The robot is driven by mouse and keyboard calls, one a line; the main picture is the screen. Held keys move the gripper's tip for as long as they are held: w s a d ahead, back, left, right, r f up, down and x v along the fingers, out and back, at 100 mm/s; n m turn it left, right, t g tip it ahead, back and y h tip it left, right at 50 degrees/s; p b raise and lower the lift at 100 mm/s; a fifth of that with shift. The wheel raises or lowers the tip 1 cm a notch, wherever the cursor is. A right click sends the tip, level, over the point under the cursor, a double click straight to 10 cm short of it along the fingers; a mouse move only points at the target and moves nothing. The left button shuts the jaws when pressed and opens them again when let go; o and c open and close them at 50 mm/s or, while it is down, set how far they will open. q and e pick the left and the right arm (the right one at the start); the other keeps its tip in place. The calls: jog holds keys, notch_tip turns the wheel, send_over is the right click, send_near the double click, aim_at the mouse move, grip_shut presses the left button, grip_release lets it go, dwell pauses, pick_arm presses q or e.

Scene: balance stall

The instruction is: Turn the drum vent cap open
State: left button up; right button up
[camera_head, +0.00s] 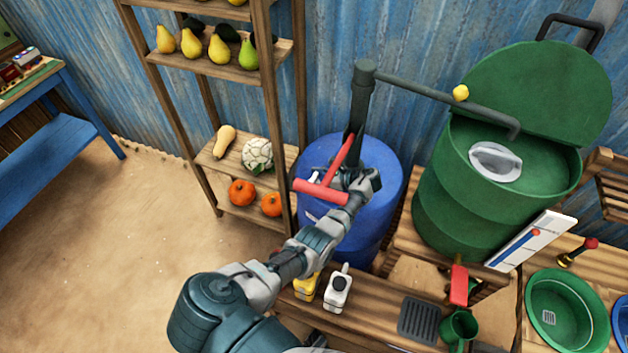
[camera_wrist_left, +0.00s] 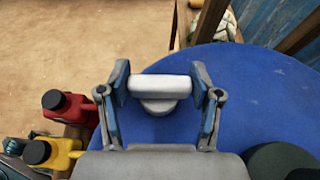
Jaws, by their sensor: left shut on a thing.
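The blue drum (camera_head: 384,160) stands against the wall in the middle of the head view, and its blue top (camera_wrist_left: 255,95) fills much of the left wrist view. The vent cap (camera_wrist_left: 160,84) is a white crossbar on a short round stem, above the drum top. My left gripper (camera_wrist_left: 162,97) is shut on the crossbar, with one finger at each end. In the head view my left gripper (camera_head: 340,180) is over the drum, partly behind the red T-handle, and the cap there is hard to make out. My right gripper is not in view.
The red T-handle (camera_head: 321,192) and dark green pump post (camera_head: 361,105) rise close by my gripper. A shelf (camera_head: 215,68) with produce stands left. A green lidded drum (camera_head: 465,200) stands right. Small containers (camera_head: 338,290) sit on the front bench. The floor at left is clear.

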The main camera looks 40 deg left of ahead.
pick_arm(q)
jog(key=shift+w, duration=0.1)
dwell(0.3)
jog(key=o, duration=1.2)
jog(key=shift+c, duration=0.2)
jog(key=v, duration=0.7)
jog(key=shift+w+d+r, duration=0.1)
jog(key=shift+w+d, duration=0.1)
jog(key=shift+d, duration=0.1)
